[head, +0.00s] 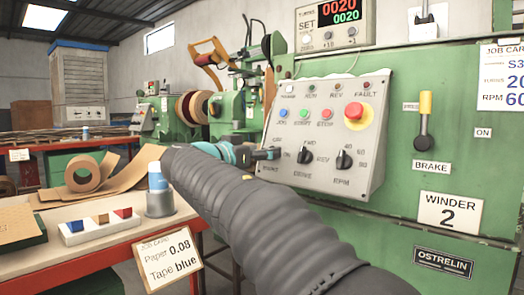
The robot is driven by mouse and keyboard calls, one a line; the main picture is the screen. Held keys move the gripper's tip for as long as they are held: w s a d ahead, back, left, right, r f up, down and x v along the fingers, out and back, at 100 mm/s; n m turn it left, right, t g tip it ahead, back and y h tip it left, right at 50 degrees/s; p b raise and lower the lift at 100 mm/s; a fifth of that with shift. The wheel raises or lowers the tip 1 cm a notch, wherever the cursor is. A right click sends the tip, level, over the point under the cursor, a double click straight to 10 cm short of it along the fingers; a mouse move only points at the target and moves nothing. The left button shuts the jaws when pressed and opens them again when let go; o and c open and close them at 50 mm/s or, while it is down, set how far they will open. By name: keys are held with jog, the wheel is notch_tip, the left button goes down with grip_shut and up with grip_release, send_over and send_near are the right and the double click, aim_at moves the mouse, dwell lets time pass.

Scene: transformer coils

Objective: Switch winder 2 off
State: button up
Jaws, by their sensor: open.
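Winder 2 is the green machine with the "WINDER 2" sign (450,212). Its sloped grey control panel (330,183) carries blue, green and red buttons (304,114), a red mushroom button on yellow (357,113), a middle black knob (305,156) and an RPM knob (343,161). A counter box (333,25) above is lit, with 0020 in red and 0020 in green. My gripper (272,153) is open at the panel's lower left, left of the middle knob. It covers the control or labels behind it; I cannot tell whether it touches.
A yellow-handled brake lever (425,120) is right of the panel. My arm crosses the front.

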jog(key=shift+x, duration=0.8)
jog(key=shift+c, duration=0.3)
jog(key=c, duration=1.1)
jog(key=shift+s+d+r+n+g+y+p, duration=0.1)
jog(key=shift+n+y+p, duration=1.4)
jog(key=shift+n, duration=2)
jog(key=shift+w+r+n+g+y+p, duration=0.1)
jog(key=shift+n+y+p, duration=0.85)
jog(key=shift+n+p, duration=1.75)
jog(key=shift+s+d+n+g+y+p, duration=0.1)
jog(key=shift+n+y+p, duration=0.95)
jog(key=shift+n, duration=3.25)
